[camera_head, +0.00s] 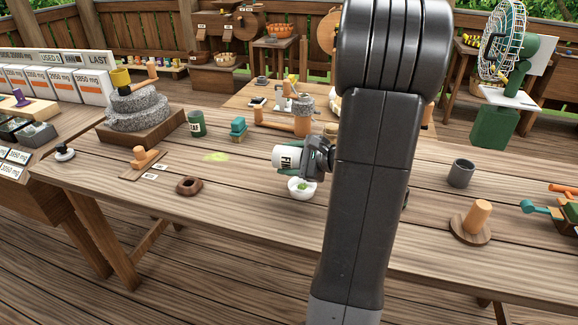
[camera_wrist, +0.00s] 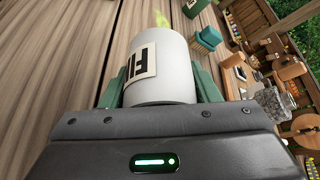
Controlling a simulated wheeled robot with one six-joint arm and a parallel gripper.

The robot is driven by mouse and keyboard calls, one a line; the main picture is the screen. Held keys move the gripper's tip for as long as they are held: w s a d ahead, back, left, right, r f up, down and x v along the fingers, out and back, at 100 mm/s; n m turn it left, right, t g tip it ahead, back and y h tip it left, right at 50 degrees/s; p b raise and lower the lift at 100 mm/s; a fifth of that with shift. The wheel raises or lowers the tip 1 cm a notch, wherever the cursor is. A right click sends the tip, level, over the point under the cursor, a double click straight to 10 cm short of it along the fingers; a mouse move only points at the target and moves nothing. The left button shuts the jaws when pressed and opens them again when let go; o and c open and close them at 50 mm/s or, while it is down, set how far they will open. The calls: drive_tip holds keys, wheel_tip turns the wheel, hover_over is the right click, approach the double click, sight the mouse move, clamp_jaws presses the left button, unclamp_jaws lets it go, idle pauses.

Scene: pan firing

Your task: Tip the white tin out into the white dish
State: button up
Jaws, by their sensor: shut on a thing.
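The white tin (camera_head: 288,157) with a dark-lettered label is held in my gripper (camera_head: 312,158), lying on its side above the table with its end pointing left. In the wrist view the tin (camera_wrist: 160,68) sits between the green fingers of my gripper (camera_wrist: 162,88). The white dish (camera_head: 300,189) stands on the table just below the tin, with some green stuff in it. A patch of green powder (camera_head: 216,156) lies on the table left of the tin; it also shows beyond the tin in the wrist view (camera_wrist: 161,19). The tin's inside is hidden.
A dark green tin (camera_head: 196,124) and a teal brush-like thing (camera_head: 238,128) stand behind to the left. A stone mill (camera_head: 136,108) stands far left. A grey cup (camera_head: 461,173) stands right. My arm hides part of the table.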

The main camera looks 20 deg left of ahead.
drive_tip(key=shift+d+f+y+b, duration=0.1)
drive_tip(key=shift+f+y+b, duration=0.1)
drive_tip(key=shift+y+b, duration=0.55)
drive_tip(key=shift+d+f+y+b, duration=0.15)
drive_tip(key=shift+y+b, duration=0.1)
drive_tip(key=shift+b, duration=0.85)
drive_tip(key=y+b, duration=0.1)
drive_tip(key=t+y+b, duration=0.1)
drive_tip(key=b, duration=0.1)
drive_tip(key=shift+d+r+m, duration=0.3)
drive_tip(key=shift+r+m, duration=0.05)
drive_tip(key=shift+m, duration=0.05)
drive_tip(key=shift+d+r+y+b, duration=0.1)
drive_tip(key=shift+r+y+b, duration=0.25)
drive_tip(key=shift+y+b, duration=0.3)
